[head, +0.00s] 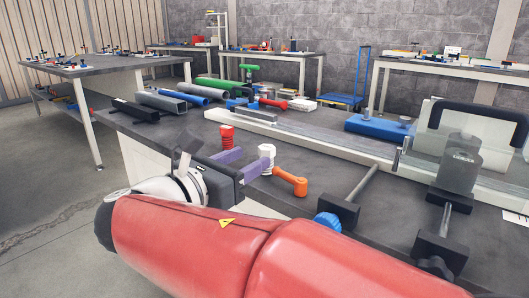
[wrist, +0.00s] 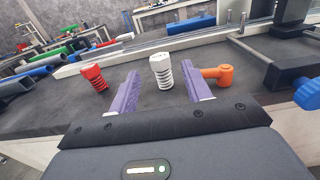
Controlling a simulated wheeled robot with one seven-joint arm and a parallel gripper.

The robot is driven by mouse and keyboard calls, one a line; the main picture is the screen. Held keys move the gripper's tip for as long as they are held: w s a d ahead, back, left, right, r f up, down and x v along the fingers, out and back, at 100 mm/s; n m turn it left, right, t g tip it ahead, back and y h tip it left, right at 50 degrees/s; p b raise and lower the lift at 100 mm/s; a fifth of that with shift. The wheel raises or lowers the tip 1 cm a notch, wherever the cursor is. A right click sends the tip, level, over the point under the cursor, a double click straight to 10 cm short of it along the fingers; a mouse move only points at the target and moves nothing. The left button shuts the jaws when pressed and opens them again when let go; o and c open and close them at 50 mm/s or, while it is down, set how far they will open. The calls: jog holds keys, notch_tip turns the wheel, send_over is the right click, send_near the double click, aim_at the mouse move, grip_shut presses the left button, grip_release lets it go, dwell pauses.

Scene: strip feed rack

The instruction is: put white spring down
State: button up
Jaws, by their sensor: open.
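The white spring (wrist: 162,72) stands upright on the dark bench top, between and just beyond the tips of my gripper's purple fingers in the wrist view. It also shows in the head view (head: 266,158), just past the fingertips. My gripper (head: 243,162) is open and empty; in the wrist view its fingers (wrist: 165,88) are spread wide on either side of the spring, with a gap on both sides. I cannot tell whether the spring's base is exactly level with the fingertips.
A red spring (head: 227,137) stands left of the white one. An orange part (head: 291,181) lies close on the right, beside the right finger. A clamp with a blue knob (head: 328,222) is farther right. A long rail (head: 300,139) runs behind.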

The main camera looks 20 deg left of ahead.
jog(key=v, duration=0.5)
jog(key=shift+s+a, duration=0.1)
jog(key=shift+s, duration=0.15)
